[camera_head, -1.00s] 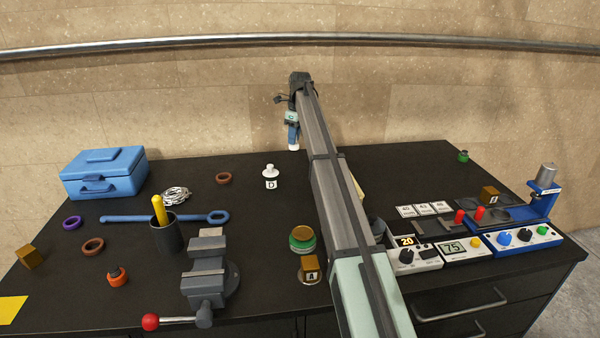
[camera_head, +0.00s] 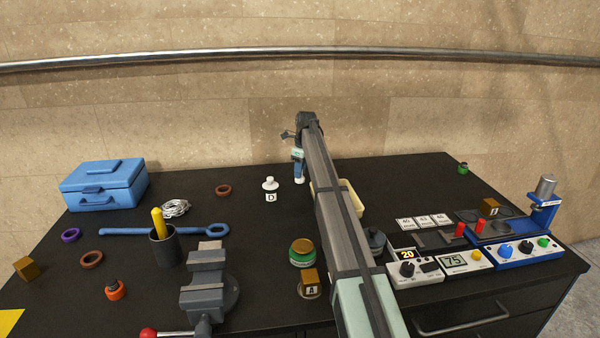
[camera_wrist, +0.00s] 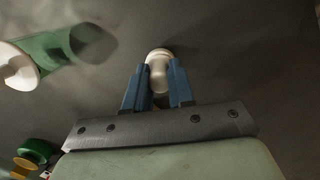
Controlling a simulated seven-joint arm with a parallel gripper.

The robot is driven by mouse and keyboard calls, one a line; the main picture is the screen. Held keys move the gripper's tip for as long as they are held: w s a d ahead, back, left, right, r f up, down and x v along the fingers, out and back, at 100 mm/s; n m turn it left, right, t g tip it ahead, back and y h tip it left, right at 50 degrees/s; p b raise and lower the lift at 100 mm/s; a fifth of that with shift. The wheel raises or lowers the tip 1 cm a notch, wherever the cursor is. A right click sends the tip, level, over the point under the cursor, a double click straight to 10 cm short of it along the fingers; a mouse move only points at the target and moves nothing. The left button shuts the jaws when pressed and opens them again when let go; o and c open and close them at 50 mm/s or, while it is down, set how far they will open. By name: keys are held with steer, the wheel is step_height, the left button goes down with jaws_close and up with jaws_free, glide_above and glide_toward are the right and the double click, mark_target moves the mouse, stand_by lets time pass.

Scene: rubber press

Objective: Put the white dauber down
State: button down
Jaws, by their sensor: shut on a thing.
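The white dauber (camera_wrist: 158,72) is held between the blue fingers of my gripper (camera_wrist: 158,88) in the wrist view, its rounded end showing past the fingertips. In the head view, my gripper (camera_head: 299,178) is over the back middle of the black bench (camera_head: 240,255). A small white part of the dauber shows below the fingers there. I cannot tell whether it touches the bench. My arm hides part of the bench to the right.
A white-topped piece with a D label (camera_head: 270,184) stands just left of my gripper. A brown ring (camera_head: 223,190) and a blue box (camera_head: 104,187) are farther left. A pale yellow tray (camera_head: 350,190) is partly behind my arm. Bare bench lies in front of the gripper.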

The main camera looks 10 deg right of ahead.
mark_target(303, 177)
steer(key=shift+f, duration=0.35)
steer(key=shift+f, duration=0.1)
steer(key=c, duration=1)
jaws_free()
steer(key=shift+o, duration=0.2)
step_height(303, 177, up, 12)
steer(key=d, duration=0.1)
steer(key=shift+s, duration=0.4)
steer(key=shift+d, duration=0.1)
